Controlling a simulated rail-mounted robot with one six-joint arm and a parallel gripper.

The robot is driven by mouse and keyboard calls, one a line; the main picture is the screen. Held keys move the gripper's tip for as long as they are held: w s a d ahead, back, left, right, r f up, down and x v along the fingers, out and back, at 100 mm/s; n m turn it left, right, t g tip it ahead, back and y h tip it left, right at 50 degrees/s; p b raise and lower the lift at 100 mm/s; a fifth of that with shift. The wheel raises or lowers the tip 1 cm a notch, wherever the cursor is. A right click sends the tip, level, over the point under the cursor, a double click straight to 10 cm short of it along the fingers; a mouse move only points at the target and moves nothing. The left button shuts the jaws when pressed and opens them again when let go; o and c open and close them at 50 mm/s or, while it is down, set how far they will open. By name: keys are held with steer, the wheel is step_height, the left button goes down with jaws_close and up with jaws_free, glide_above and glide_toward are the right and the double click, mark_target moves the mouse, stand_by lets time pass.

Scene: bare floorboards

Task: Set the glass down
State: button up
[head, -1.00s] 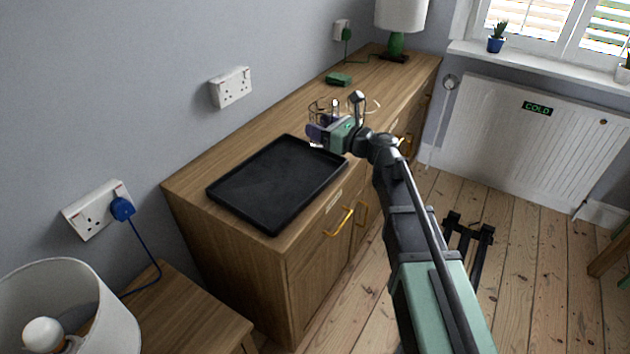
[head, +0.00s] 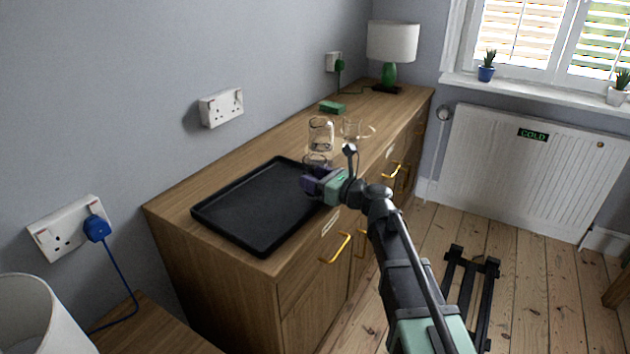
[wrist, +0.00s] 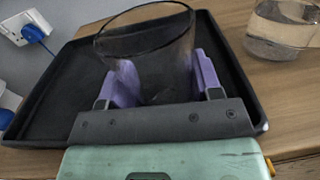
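The rest of the tray looks empty.
A second glass (head: 321,136) with clear liquid stands on the wooden sideboard (head: 290,145) just beyond the tray, close to my gripper; it also shows in the wrist view (wrist: 282,32). Another clear vessel (head: 351,129), a green block (head: 333,107) and a lamp (head: 391,48) stand further back.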

steer(key=o, duration=0.4)
steer(key=shift+r, duration=0.1)
steer(key=shift+s+d+r, duration=0.1)
steer(key=shift+s+d, duration=0.05)
steer(key=shift+d, duration=0.05)
steer(key=v, duration=1.2)
steer(key=s+f+n+g+h, duration=0.7)
steer(key=s+f+n, duration=0.55)
steer(key=n, duration=0.35)
steer(key=s+d+f+n+g+h, duration=0.2)
steer(key=s+d+f+n+h, duration=0.3)
steer(key=d+n+h, duration=0.3)
steer(key=shift+s+d+n+g, duration=0.4)
steer(key=shift+s+d+n, duration=0.1)
steer(key=shift+s+d, duration=0.15)
